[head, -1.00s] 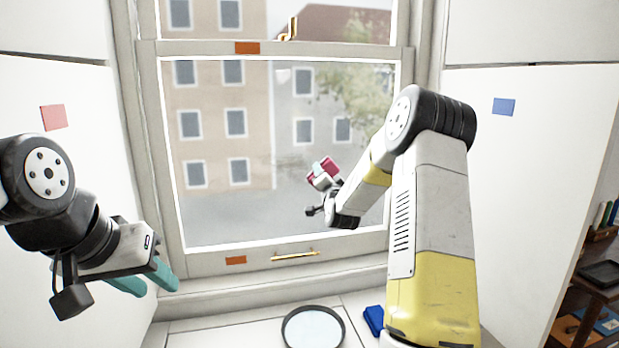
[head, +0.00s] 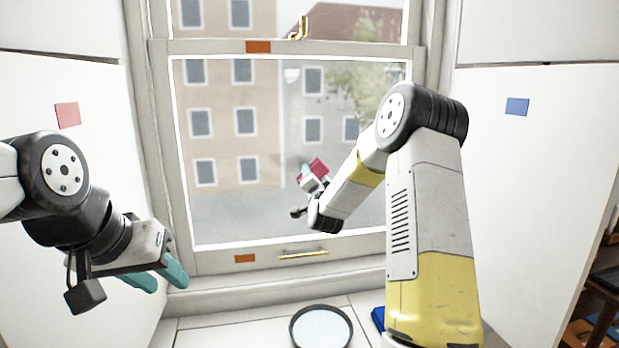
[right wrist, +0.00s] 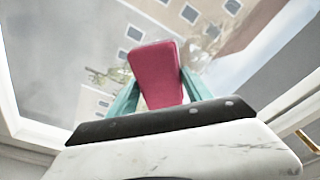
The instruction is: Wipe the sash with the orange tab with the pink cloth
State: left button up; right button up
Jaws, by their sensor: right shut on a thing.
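The lower window sash (head: 215,262) has a white frame, an orange tab (head: 244,258) on its bottom rail and another orange tab (head: 258,46) on its top rail. My right gripper (right wrist: 156,95) is shut on the pink cloth (right wrist: 157,75), a thick pad between its teal fingers. In the head view the pink cloth (head: 319,166) is in front of the middle of the pane; I cannot tell whether it touches the glass. A faint grey smear lies just left of it. My left gripper (head: 162,284) is open and empty, low at the left by the wall.
A brass handle (head: 303,253) is on the bottom rail and a brass latch (head: 299,28) at the top. A round black-rimmed mirror (head: 321,328) and a blue object (head: 378,319) lie on the sill.

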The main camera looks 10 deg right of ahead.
aim_at(315, 167)
jog(key=shift+s+a, duration=0.15)
jog(key=shift+a, duration=5.2)
jog(key=shift+a+r, duration=0.15)
jog(key=shift+a, duration=1.6)
jog(key=shift+r, duration=1.55)
jog(key=shift+d+f, duration=0.1)
jog(key=shift+d, duration=1.8)
jog(key=shift+w+d, duration=0.15)
jog(key=shift+d, duration=2.5)
jog(key=shift+w+d, duration=0.1)
jog(key=shift+d, duration=5.85)
jog(key=shift+w, duration=0.15)
jog(key=shift+a, duration=0.15)
